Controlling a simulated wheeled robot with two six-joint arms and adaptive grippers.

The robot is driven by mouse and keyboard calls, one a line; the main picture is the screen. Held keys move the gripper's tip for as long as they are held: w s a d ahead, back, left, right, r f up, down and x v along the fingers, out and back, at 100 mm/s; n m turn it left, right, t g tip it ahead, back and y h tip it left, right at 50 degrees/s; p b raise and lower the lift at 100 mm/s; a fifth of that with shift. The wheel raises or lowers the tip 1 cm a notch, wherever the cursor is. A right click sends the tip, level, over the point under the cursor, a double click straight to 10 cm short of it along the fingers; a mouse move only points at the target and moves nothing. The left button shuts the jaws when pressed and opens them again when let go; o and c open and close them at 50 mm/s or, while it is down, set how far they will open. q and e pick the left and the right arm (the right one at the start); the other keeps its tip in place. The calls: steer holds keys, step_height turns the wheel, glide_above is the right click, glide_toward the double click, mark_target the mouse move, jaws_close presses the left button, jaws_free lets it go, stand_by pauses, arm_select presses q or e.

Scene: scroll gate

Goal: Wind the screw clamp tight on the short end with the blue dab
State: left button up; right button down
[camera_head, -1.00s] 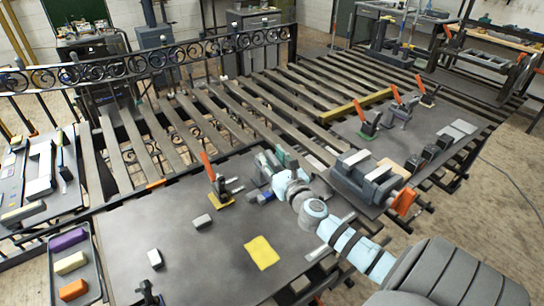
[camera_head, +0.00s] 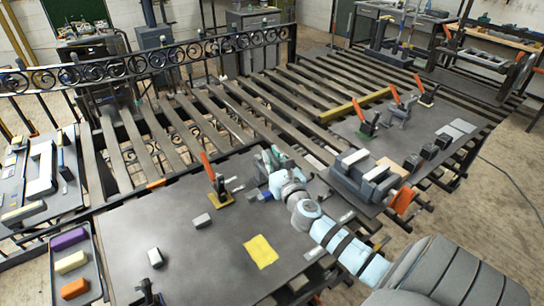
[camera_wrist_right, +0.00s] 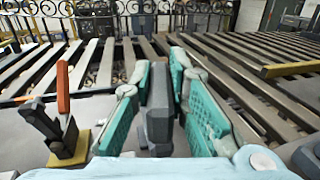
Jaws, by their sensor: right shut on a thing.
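My right gripper (camera_head: 268,160) is over the back right of the near grey bench. In the right wrist view its two teal fingers (camera_wrist_right: 160,80) are shut on a dark grey upright piece (camera_wrist_right: 158,118). I cannot tell whether this piece is the screw clamp or part of it. A small blue spot (camera_head: 263,196) shows just left of my right wrist, close to the bench top. My wrist hides most of what lies around it. I cannot make out which short end carries the blue dab. My left gripper is not in view.
A toggle clamp with an orange handle (camera_head: 207,167) stands left of my right gripper; its handle also shows in the wrist view (camera_wrist_right: 62,88). A grey vice (camera_head: 362,178) sits to the right. A yellow cloth (camera_head: 261,251) and small grey blocks lie on the bench.

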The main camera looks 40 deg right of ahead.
steer(key=m+g+h+p, duration=0.1)
steer(key=m+g+h, duration=0.1)
steer(key=h, duration=0.1)
steer(key=shift+a+m+h, duration=0.1)
steer(key=shift+m+h, duration=0.3)
steer(key=shift+m+g+h, duration=0.9)
steer(key=shift+m+h, duration=0.1)
steer(key=shift+h, duration=0.1)
steer(key=shift+w+m+g+h+b, duration=0.1)
steer(key=shift+m+g+h+b, duration=0.4)
steer(key=shift+m+g+h, duration=0.45)
steer(key=shift+f+m+g+h+b, duration=0.1)
steer(key=shift+m+g+h+b, duration=0.65)
steer(key=shift+g, duration=0.5)
steer(key=m+g+h+b, duration=0.1)
steer(key=m+g+b, duration=0.1)
steer(key=g, duration=0.1)
steer(key=shift+f+m+g+h, duration=0.1)
steer(key=shift+m+g+h, duration=0.2)
steer(key=shift+r+m+g+h+b, duration=0.2)
steer(key=shift+m+g+h+b, duration=0.2)
steer(key=shift+m+g+b, duration=1.3)
steer(key=shift+n+g, duration=0.4)
steer(key=c, duration=1.6)
jaws_free()
